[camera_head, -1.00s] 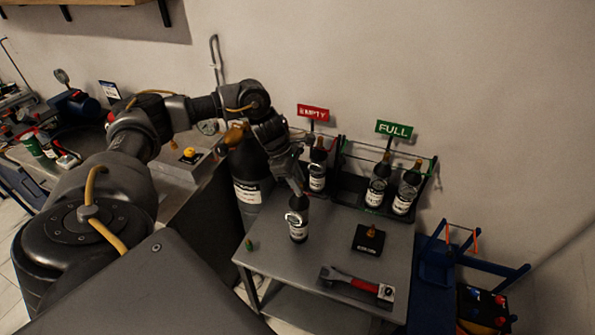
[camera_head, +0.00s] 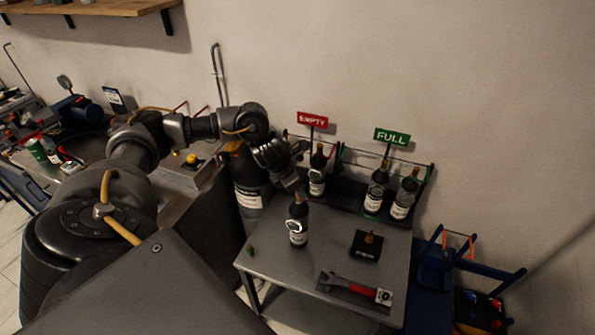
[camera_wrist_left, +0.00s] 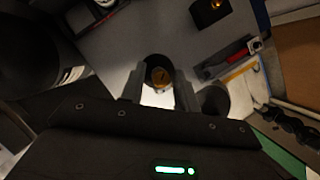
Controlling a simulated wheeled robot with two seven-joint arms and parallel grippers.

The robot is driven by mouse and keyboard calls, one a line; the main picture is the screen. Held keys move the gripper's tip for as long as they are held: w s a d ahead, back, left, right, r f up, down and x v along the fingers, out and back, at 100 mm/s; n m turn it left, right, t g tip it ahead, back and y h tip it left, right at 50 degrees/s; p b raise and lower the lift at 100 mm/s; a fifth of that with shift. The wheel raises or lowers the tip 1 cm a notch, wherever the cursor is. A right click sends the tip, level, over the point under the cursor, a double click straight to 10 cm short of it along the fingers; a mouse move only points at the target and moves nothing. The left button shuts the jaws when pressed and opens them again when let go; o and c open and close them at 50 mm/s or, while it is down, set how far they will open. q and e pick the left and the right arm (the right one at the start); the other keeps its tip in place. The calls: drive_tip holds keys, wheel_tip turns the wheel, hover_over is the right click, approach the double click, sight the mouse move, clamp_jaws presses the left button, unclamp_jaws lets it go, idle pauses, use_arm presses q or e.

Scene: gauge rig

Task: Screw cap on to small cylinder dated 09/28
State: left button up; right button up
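A small dark cylinder (camera_head: 298,238) with a white label stands upright on the grey metal table (camera_head: 285,272). Its date is too small to read. Its brass-coloured top shows in the left wrist view (camera_wrist_left: 158,76). My left gripper (camera_head: 297,191) points down right over this top. In the left wrist view its two fingers (camera_wrist_left: 158,92) stand apart on either side of the top, with gaps visible, so it looks open. A small green object (camera_head: 250,249), perhaps a cap, lies near the table's left edge. My right gripper is not in view.
A black block (camera_head: 367,245) with a brass fitting and a red-handled wrench (camera_head: 352,287) lie to the right. Racks behind hold a cylinder (camera_head: 317,178) under the EMPTY sign (camera_head: 312,120) and two (camera_head: 376,192) under the FULL sign (camera_head: 391,138). A large dark cylinder (camera_head: 249,195) stands left.

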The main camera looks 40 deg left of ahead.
use_arm(q)
drive_tip(key=shift+s+r+n+y+p, duration=0.1)
drive_tip(key=shift+r+n+y+p, duration=0.2)
drive_tip(key=shift+n+p, duration=0.4)
drive_tip(key=shift+f+n, duration=0.25)
drive_tip(key=shift+n, duration=0.25)
drive_tip(key=shift+r+n+y+p, duration=0.15)
drive_tip(key=shift+n+y+p, duration=0.25)
drive_tip(key=shift+n+p, duration=0.3)
drive_tip(key=shift+n+y, duration=0.3)
drive_tip(key=shift+n, duration=0.3)
drive_tip(key=shift+n+y, duration=0.5)
drive_tip(key=shift+n, duration=0.6)
drive_tip(key=shift+c, duration=0.2)
